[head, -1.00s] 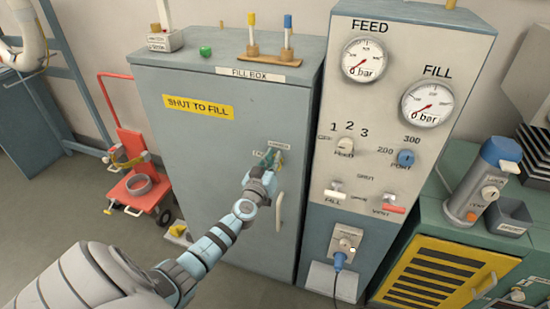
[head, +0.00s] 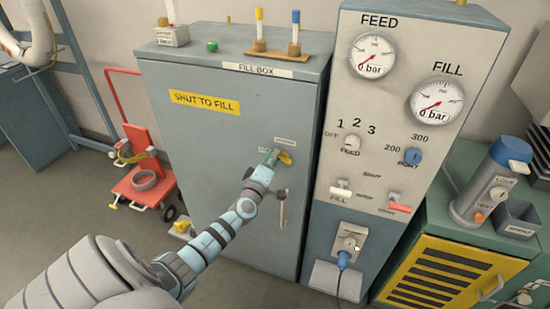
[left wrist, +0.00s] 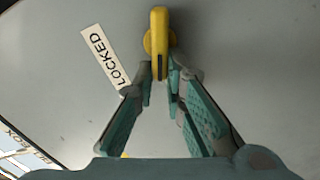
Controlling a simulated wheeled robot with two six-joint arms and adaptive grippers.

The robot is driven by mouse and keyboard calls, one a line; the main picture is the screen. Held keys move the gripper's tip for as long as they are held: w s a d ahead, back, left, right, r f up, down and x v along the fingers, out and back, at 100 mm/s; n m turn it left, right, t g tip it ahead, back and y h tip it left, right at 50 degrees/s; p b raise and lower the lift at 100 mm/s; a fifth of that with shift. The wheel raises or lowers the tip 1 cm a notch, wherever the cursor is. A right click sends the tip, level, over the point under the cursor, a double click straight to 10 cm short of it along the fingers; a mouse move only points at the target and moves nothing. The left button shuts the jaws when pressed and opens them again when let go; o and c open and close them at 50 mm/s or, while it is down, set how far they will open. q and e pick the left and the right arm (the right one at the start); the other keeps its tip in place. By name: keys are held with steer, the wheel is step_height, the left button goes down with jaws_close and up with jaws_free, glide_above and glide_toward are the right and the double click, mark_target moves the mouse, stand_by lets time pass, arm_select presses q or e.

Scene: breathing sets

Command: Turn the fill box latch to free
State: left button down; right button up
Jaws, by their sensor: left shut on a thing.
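The grey fill box (head: 215,140) stands in the middle of the head view with its door shut. Its yellow latch (head: 286,158) is on the right side of the door, between two small labels. My left gripper (head: 271,156) reaches it from the lower left. In the left wrist view the latch (left wrist: 159,30) stands out from the door, beside a LOCKED label (left wrist: 105,57). The fingers of my left gripper (left wrist: 161,80) are shut on the latch's near end. My right gripper is out of view.
A pale door handle (head: 282,208) hangs just below the latch. The gauge panel (head: 380,120) stands close on the right. A red cart (head: 145,185) is on the floor at left.

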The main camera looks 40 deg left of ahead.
arm_select(q)
steer(key=shift+a+f+n+b, duration=0.1)
steer(key=shift+f+n+b, duration=0.15)
steer(key=shift+n, duration=0.75)
steer(key=shift+f+n+b, duration=0.15)
steer(key=shift+f+n, duration=0.1)
steer(key=shift+n, duration=0.75)
steer(key=c, duration=1.7)
jaws_free()
steer(key=shift+o, duration=0.2)
steer(key=v, duration=1.2)
